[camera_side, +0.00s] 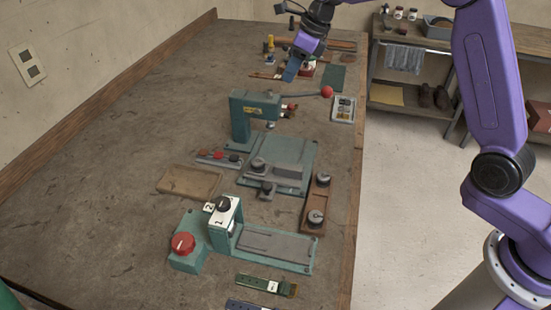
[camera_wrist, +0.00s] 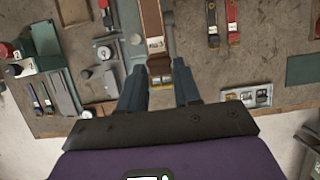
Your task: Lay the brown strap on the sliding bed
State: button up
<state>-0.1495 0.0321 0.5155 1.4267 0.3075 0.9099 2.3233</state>
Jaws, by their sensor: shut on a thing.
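My gripper (camera_side: 291,70) is at the far end of the bench. In the wrist view my gripper (camera_wrist: 160,88) is shut on the brown strap (camera_wrist: 152,17), near its metal buckle end. The strap has a white label and extends up the picture; in the side view the strap (camera_side: 264,76) reaches left from the fingers. A grey bed (camera_side: 288,172) with knobs sits on a teal base mid-bench. A longer flat grey bed (camera_side: 270,245) belongs to the nearer teal unit. I cannot tell which of them is the sliding bed. Both are apart from the strap.
A teal press (camera_side: 240,115) with a red-knobbed lever (camera_side: 327,92) stands between my gripper and the grey beds. A small tray (camera_side: 344,108) lies at the right edge. Two straps (camera_wrist: 222,22) lie right of the held one in the wrist view. The bench's left side is clear.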

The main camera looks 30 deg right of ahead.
jog(key=s+a+f, duration=0.1)
jog(key=s, duration=1.2)
jog(key=s+a+f, duration=0.1)
jog(key=s+f, duration=0.1)
jog(key=s, duration=1.1)
send_over(287, 166)
jog(key=s+d, duration=0.1)
jog(key=f, duration=0.9)
jog(key=shift+s+d, duration=0.1)
jog(key=shift+s, duration=0.1)
jog(key=shift+w+f, duration=0.2)
jog(key=shift+f, duration=1.55)
jog(key=shift+f, duration=0.15)
jog(key=o, duration=1)
jog(key=shift+o, duration=0.2)
